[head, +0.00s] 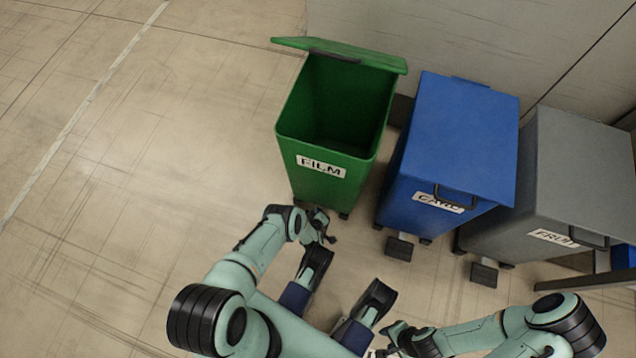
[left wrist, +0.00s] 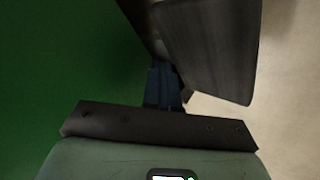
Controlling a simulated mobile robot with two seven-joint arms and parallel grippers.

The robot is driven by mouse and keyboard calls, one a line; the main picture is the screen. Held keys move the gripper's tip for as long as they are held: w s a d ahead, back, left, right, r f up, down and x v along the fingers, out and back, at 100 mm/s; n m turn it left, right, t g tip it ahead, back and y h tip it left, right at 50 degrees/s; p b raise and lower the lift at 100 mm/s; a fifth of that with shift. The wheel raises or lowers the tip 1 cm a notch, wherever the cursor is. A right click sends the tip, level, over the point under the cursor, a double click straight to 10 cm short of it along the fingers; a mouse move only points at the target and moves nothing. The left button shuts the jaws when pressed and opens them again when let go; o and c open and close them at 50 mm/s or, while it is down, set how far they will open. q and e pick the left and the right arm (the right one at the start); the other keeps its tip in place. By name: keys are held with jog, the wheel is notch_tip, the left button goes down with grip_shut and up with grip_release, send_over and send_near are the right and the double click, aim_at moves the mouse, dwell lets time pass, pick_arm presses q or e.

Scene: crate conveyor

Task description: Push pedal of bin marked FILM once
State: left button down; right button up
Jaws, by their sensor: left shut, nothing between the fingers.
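The green bin marked FILM (head: 318,185) stands at the back, left of the other bins. Its lid (head: 345,55) is raised and its dark inside shows. My left gripper (head: 330,238) is shut and empty, low at the front foot of this bin. The FILM pedal is hidden in the head view by my left gripper and arm. In the left wrist view, green fills the left side and a dark grey block sits close at upper middle; I cannot tell whether it is the pedal. My right gripper (head: 388,342) is low at the bottom edge; its fingers are unclear.
A blue bin (head: 455,140) marked CARD and a grey bin (head: 580,165) stand to the right, lids down. Their pedals, the blue bin's (head: 399,248) and the grey bin's (head: 484,273), stick out in front. The floor (head: 130,150) on the left is clear.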

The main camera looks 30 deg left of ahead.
pick_arm(q)
jog(key=shift+s+d+r+p, duration=0.25)
jog(key=shift+s+r+p, duration=0.1)
jog(key=shift+s, duration=0.15)
jog(key=shift+w+r, duration=0.15)
jog(key=shift+w, duration=0.05)
jog(key=shift+r, duration=0.1)
jog(key=shift+w+r, duration=0.1)
jog(key=shift+r, duration=0.15)
notch_tip(320, 180, up, 5)
jog(key=p, duration=0.4)
jog(key=shift+w+f, duration=0.1)
jog(key=shift+f, duration=0.1)
